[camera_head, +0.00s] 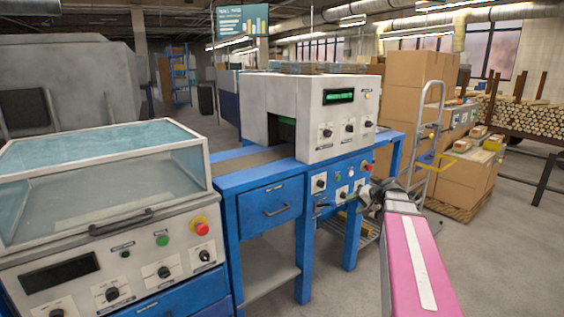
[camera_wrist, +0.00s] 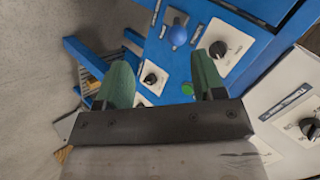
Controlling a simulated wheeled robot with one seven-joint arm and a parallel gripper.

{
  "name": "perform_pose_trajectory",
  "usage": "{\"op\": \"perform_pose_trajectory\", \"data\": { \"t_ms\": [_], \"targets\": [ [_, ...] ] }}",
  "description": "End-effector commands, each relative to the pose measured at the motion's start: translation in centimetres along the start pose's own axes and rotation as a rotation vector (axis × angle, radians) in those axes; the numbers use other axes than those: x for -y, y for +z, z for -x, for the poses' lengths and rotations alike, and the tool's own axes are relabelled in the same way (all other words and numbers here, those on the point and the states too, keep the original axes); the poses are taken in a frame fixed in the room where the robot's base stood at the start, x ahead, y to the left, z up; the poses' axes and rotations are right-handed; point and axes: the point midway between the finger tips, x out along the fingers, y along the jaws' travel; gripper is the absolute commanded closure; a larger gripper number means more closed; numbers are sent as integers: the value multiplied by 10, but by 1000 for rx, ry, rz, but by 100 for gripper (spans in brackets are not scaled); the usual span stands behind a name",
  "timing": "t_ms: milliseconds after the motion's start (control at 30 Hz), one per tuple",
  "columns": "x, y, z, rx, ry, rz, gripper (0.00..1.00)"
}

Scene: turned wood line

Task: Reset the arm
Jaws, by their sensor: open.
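My arm, with a pink and white link, reaches in from the lower right of the head view. My gripper (camera_head: 345,200) is at the front of the blue control panel (camera_head: 336,183), below the white machine (camera_head: 330,116). In the wrist view my gripper (camera_wrist: 165,82) shows two green fingers spread apart with nothing between them. Beyond the fingers are a blue knob (camera_wrist: 178,35), black dials (camera_wrist: 218,50) on white plates and a green button (camera_wrist: 187,89). I cannot tell whether a fingertip touches the panel.
A glass-lidded machine (camera_head: 110,180) with a red stop button (camera_head: 201,228) stands at the left. A blue bench (camera_head: 262,163) with a drawer joins the white machine. A hand truck (camera_head: 428,140) and stacked cartons (camera_head: 410,80) stand at the right. Grey floor (camera_head: 510,260) is clear at the lower right.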

Motion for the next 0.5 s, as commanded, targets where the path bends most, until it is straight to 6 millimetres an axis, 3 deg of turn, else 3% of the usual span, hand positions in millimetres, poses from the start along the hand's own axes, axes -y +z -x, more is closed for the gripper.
{"op": "perform_pose_trajectory", "data": {
  "t_ms": [33,200,300,400,500],
  "targets": [
    [-5,36,-20,56,63,12,37],
    [-32,130,-66,222,308,80,37],
    [-48,182,-80,308,452,136,37],
    [-62,223,-86,374,579,196,37],
    [-72,250,-87,418,677,247,37]
  ]
}}
